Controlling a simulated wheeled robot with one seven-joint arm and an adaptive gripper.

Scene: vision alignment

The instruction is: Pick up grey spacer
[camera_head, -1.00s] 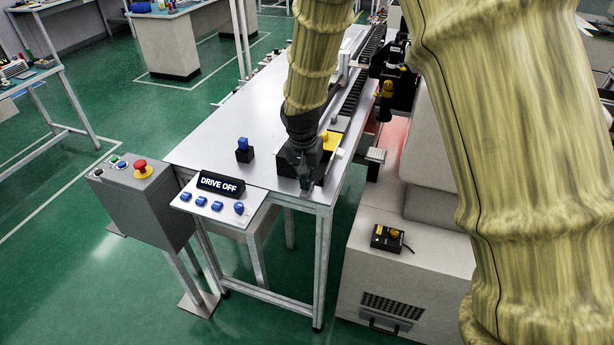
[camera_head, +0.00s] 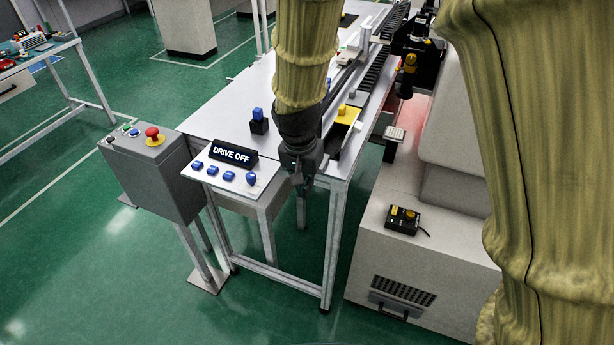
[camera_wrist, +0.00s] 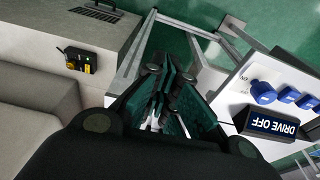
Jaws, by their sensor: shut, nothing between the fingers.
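My gripper (camera_head: 301,178) hangs at the near edge of the metal worktable (camera_head: 217,113), just right of the "DRIVE OFF" sign. In the wrist view my gripper (camera_wrist: 165,112) has its fingers together and empty, with the table frame and green floor behind them. I cannot make out a grey spacer for certain in either view. A yellow block (camera_head: 347,114) sits on the table behind and right of my gripper, and a blue block on a black base (camera_head: 258,121) stands to its left.
The "DRIVE OFF" sign (camera_head: 234,153) and several blue knobs are on a white panel (camera_head: 216,177) at the table's front. A grey box with a red button (camera_head: 153,136) stands left. A white machine cabinet (camera_head: 400,260) with a small black control box (camera_head: 402,220) stands right.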

